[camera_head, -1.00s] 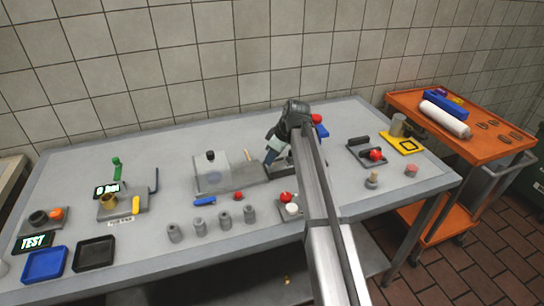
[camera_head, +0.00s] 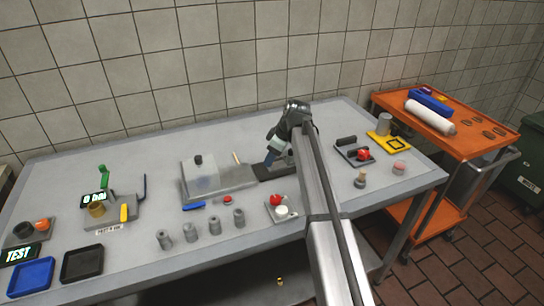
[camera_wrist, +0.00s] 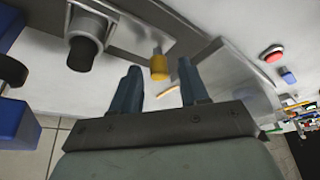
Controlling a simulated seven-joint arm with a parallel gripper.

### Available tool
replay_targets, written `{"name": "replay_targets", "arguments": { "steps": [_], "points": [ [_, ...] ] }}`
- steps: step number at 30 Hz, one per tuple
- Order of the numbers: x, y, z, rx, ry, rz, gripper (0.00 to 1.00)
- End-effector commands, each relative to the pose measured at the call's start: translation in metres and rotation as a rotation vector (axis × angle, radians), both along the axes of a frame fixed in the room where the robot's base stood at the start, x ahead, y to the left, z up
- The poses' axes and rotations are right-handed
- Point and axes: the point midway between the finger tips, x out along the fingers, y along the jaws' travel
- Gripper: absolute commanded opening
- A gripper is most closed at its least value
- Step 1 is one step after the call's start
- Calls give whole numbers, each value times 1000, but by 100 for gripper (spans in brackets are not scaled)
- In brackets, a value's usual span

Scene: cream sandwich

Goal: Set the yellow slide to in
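A yellow knob (camera_wrist: 159,65), likely the slide's handle, stands on a metal plate in the wrist view. It appears between and just beyond the tips of my gripper (camera_wrist: 160,82). The two blue-grey fingers are apart with nothing held; I cannot tell whether either touches the knob. In the head view my gripper (camera_head: 270,157) points down over the dark strip right of the clear-covered fixture (camera_head: 205,178). The yellow knob is not visible there, and my arm covers part of this area. I cannot read the slide's position.
A black-tipped grey post (camera_wrist: 85,45) stands left of the knob in the wrist view. A red button (camera_head: 227,199) and blue piece (camera_head: 193,206) lie in front of the fixture. Several grey cylinders (camera_head: 189,232) stand near the front edge. An orange cart (camera_head: 450,140) is at right.

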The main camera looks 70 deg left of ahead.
Motion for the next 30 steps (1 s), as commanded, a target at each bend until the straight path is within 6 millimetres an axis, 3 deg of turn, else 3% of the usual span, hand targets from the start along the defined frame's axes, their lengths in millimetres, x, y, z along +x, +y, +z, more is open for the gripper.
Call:
{"name": "replay_targets", "arguments": {
  "steps": [8,13,30],
  "points": [
    [0,0,1,1,1,0,46],
    [4,-3,12,1,0,0,46],
    [31,-30,107,1,0,0,46]
  ]
}}
